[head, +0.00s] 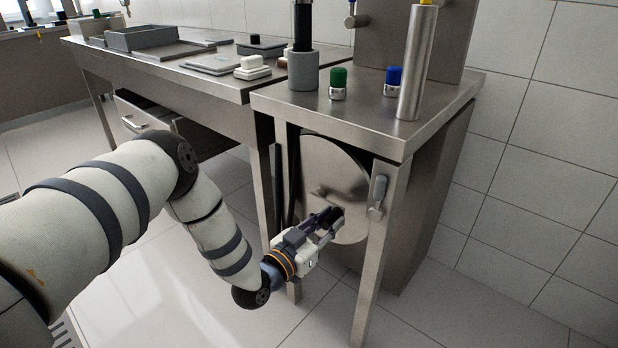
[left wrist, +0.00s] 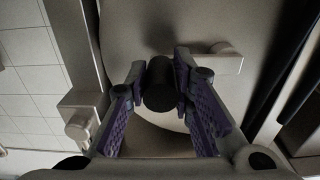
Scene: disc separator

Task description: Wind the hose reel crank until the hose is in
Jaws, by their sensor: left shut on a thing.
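The hose reel (head: 335,165) shows as a round metal disc under the right-hand steel table, facing me. Its crank has a black handle (left wrist: 160,84), seen between the finger pads in the left wrist view. My left gripper (head: 334,217) is at the lower part of the disc and is shut on the crank handle. A crank arm or hub piece (head: 321,190) sticks out near the disc's middle. The hose itself cannot be made out. My right gripper is not in view.
A table leg (head: 368,255) stands just right of the disc, with a small metal lever (head: 377,197) on it. The tabletop (head: 420,125) above holds a green-capped jar (head: 338,83), a blue-capped jar (head: 392,82) and a metal cylinder (head: 417,65). The tiled floor in front is clear.

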